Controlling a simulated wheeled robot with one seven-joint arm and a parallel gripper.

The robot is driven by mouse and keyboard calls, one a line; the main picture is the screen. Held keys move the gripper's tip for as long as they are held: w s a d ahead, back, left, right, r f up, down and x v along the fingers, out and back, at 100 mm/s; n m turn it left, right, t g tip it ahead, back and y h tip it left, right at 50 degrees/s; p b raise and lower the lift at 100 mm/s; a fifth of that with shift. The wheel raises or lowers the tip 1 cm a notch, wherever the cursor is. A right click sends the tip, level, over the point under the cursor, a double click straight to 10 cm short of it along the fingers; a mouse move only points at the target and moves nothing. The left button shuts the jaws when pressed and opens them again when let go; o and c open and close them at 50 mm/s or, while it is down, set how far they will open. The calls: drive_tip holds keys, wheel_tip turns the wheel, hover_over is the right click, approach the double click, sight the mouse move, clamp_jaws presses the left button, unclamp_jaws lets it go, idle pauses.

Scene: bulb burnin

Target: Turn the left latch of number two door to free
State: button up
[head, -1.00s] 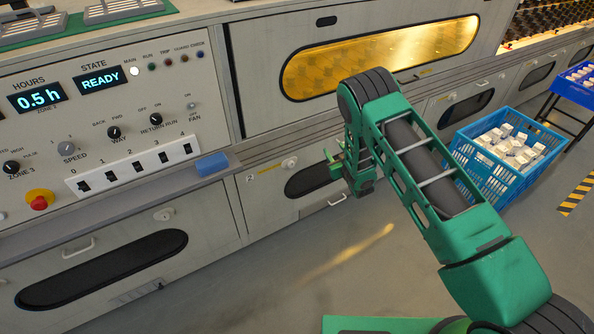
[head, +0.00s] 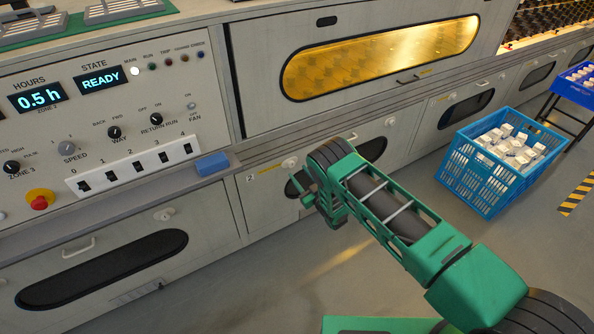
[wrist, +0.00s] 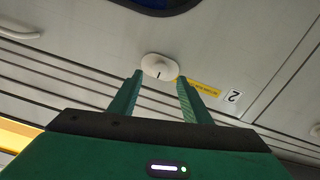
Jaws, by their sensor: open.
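The number two door (head: 266,200) is a pale lower panel with a small "2" label and a yellow strip; it also shows upside down in the wrist view (wrist: 235,60). Its left latch (head: 289,163) is a white rounded knob near the door's top left. In the wrist view the latch (wrist: 160,65) has a short dark mark and appears between the fingertips. My gripper (wrist: 159,76) is open, with one finger to each side of the latch in that view. I cannot tell whether the fingers touch it. In the head view my wrist hides part of the door and its dark window (head: 370,149).
A blue crate (head: 480,170) of small white boxes stands on the floor to the right. The control panel (head: 110,110) and a blue block on the ledge (head: 212,163) are to the left. A pale handle (wrist: 20,32) shows in the wrist view.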

sight(292, 165)
drive_tip(key=shift+x, duration=2.25)
